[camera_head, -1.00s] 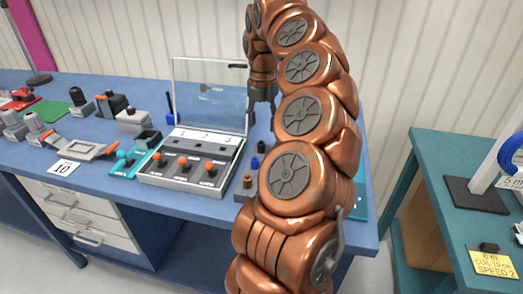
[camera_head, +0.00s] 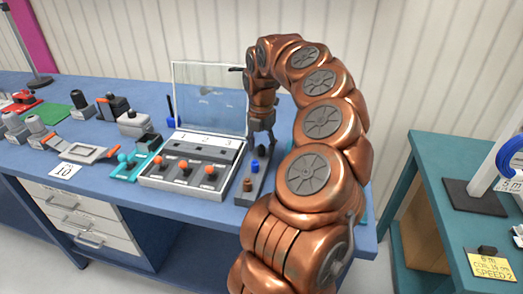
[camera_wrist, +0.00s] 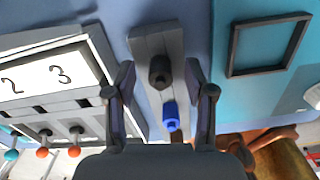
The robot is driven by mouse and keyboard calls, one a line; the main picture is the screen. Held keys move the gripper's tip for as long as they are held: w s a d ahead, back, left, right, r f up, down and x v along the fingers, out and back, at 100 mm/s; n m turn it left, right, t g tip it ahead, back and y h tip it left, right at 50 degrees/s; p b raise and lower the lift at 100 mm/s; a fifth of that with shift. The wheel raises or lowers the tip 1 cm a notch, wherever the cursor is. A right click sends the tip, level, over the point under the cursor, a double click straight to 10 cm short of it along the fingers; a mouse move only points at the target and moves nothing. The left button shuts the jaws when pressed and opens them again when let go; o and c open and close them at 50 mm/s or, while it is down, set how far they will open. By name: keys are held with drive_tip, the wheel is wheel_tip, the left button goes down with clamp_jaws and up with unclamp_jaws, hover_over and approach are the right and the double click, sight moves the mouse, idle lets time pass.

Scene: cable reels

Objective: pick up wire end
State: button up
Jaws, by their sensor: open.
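A grey block (camera_head: 243,197) on the blue table carries a brown end piece (camera_head: 247,184) and a blue end piece (camera_head: 255,166). In the wrist view the grey block (camera_wrist: 148,44) shows a black piece (camera_wrist: 160,70) and the blue piece (camera_wrist: 171,116). My gripper (camera_head: 262,138) hangs fingers down over the far part of the block. In the wrist view my gripper (camera_wrist: 160,78) is open, its fingers on either side of the black piece. I cannot tell whether they touch it. No trailing wire shows clearly.
A grey case (camera_head: 150,184) with orange knobs and a raised clear lid (camera_head: 210,95) stands just left of the block. A dark square frame (camera_wrist: 232,50) on a teal surface lies to the right. A teal table (camera_head: 440,150) stands farther right.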

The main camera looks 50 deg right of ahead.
drive_tip(key=shift+c, duration=0.2)
clamp_jaws()
drive_tip(key=shift+r, duration=0.2)
